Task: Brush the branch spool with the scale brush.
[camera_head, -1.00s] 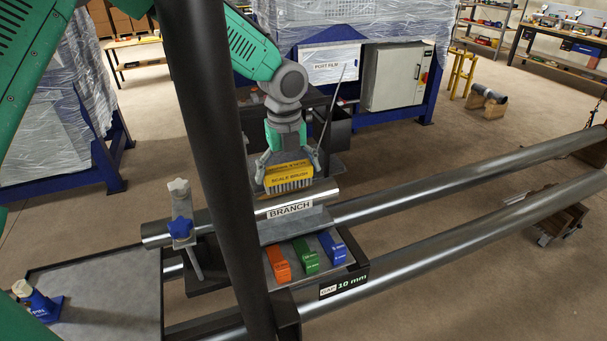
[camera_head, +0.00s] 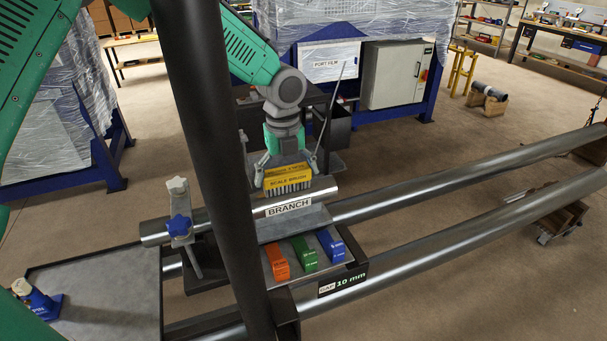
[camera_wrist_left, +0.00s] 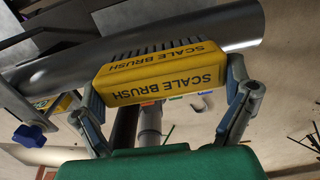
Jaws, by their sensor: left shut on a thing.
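My left gripper (camera_head: 287,164) is shut on the yellow scale brush (camera_head: 288,174), with its bristles down. In the left wrist view, the fingers (camera_wrist_left: 165,95) grip the brush (camera_wrist_left: 160,75) at its two ends. The branch spool (camera_head: 322,190) is a shiny metal pipe lying across its support, behind a BRANCH label (camera_head: 289,207). The bristles are right at the top of the spool; I cannot tell whether they touch it. The spool also shows behind the brush in the left wrist view (camera_wrist_left: 70,72). My right gripper is not in view.
Orange (camera_head: 277,263), green (camera_head: 304,253) and blue (camera_head: 330,245) blocks lie in front of the spool. A clamp with a blue knob (camera_head: 180,226) stands at its left end. A dark post (camera_head: 215,150) crosses the view. Two long pipes (camera_head: 460,183) run right.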

